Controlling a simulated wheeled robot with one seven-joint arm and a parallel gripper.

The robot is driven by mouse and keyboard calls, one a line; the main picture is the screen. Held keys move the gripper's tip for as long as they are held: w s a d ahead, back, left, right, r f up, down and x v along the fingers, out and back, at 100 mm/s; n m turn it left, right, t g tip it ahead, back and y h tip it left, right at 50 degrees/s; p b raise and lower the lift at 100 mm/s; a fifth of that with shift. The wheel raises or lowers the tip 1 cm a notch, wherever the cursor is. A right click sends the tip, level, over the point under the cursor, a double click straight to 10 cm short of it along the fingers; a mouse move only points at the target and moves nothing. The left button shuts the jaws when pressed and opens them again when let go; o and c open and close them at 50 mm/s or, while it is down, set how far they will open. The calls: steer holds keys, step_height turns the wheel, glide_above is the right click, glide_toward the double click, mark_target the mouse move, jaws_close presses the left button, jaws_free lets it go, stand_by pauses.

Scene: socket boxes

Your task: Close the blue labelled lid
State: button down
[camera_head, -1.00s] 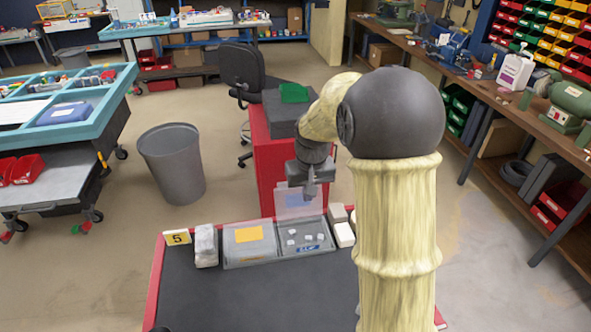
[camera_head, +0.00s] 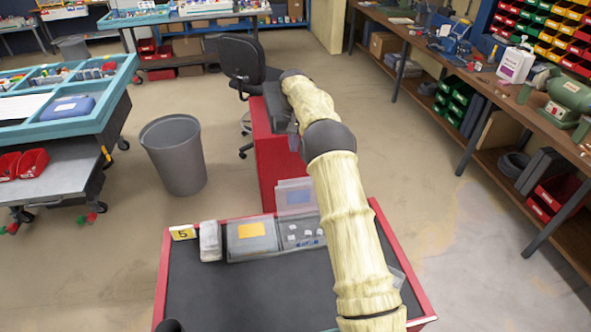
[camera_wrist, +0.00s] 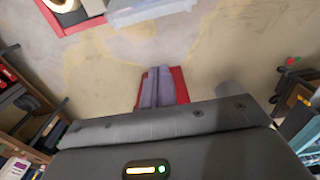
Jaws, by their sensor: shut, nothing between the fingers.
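The blue-labelled lid (camera_head: 296,192) is clear and stands open at the back of a grey box (camera_head: 302,242) that holds several white cubes. My gripper (camera_head: 293,137) hangs above and behind the lid, apart from it, and is partly hidden by my arm. In the wrist view my gripper (camera_wrist: 160,72) shows two grey fingers together with nothing between them. A clear panel, apparently the lid (camera_wrist: 150,11), shows at the top edge of that view, away from the fingers.
Beside the box is a closed box with a yellow label (camera_head: 251,231). A whitish block (camera_head: 210,241) and a number 5 sign (camera_head: 183,232) stand left on the red-edged table (camera_head: 250,290). A red cabinet (camera_head: 272,170) stands behind. A grey bin (camera_head: 175,155) is at left.

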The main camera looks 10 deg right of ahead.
stand_by(0.3)
steer(key=p, duration=0.6)
glide_above(299, 196)
steer(key=w, duration=0.5)
steer(key=shift+f, duration=4.35)
steer(key=shift+s, duration=0.15)
steer(key=shift+b, duration=0.6)
